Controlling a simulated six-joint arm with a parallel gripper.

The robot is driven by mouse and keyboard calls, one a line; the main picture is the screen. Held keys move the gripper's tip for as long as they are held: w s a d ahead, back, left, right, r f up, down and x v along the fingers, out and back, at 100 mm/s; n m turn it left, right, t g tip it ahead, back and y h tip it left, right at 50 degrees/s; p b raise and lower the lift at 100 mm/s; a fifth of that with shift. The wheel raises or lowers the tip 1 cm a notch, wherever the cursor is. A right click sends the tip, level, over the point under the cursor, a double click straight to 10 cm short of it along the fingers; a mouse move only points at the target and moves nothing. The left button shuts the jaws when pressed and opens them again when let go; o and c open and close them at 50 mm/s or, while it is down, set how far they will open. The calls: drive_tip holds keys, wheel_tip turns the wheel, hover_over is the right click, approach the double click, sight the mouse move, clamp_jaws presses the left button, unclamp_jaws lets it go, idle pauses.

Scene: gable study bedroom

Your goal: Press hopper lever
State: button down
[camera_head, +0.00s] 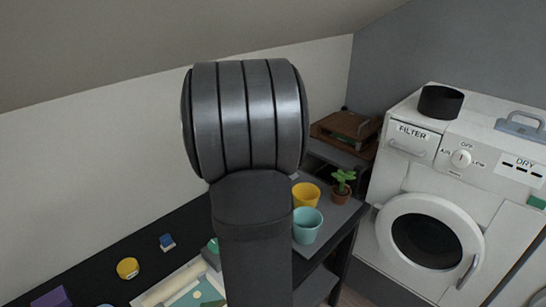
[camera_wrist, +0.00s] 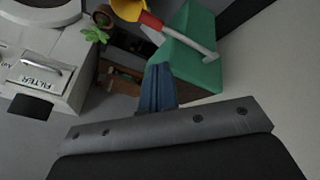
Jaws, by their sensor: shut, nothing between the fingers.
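In the wrist view a green block (camera_wrist: 190,62) stands just beyond my fingers. A pale grey bar with a crosspiece at its end (camera_wrist: 185,38) lies across it, with a red part (camera_wrist: 150,24) at its other end; this looks like the hopper lever. A yellow, cup-like piece (camera_wrist: 128,8) is beside the red part, cut by the top edge. My gripper (camera_wrist: 160,70) has its blue fingers shut and empty, near the block's edge; I cannot tell whether they touch it. In the head view my arm hides the gripper and most of this area.
In the head view a yellow cup (camera_head: 305,194), a teal cup (camera_head: 307,226) and a potted plant (camera_head: 341,187) are right of my arm. A white washing machine (camera_head: 395,195) stands at right. A yellow round item (camera_head: 127,268) and a blue block (camera_head: 167,242) lie on the dark surface at left.

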drive_tip(key=r+m, duration=0.1)
drive_tip(key=m, duration=0.2)
drive_tip(key=s+r+m+h, duration=0.1)
drive_tip(key=m, duration=0.2)
drive_tip(key=r+m, duration=0.1)
drive_tip(key=m, duration=0.2)
drive_tip(key=shift+s+d+r+h, duration=0.15)
drive_tip(key=shift+s+d+h, duration=0.05)
drive_tip(key=shift+s+h, duration=0.1)
drive_tip(key=x, duration=0.9)
drive_tip(key=shift+w+d+f, duration=0.1)
drive_tip(key=shift+w+f, duration=0.05)
drive_tip(key=shift+f, duration=0.1)
wheel_tip(320, 180, down, 3)
drive_tip(key=shift+f, duration=0.65)
drive_tip(key=shift+s, duration=0.2)
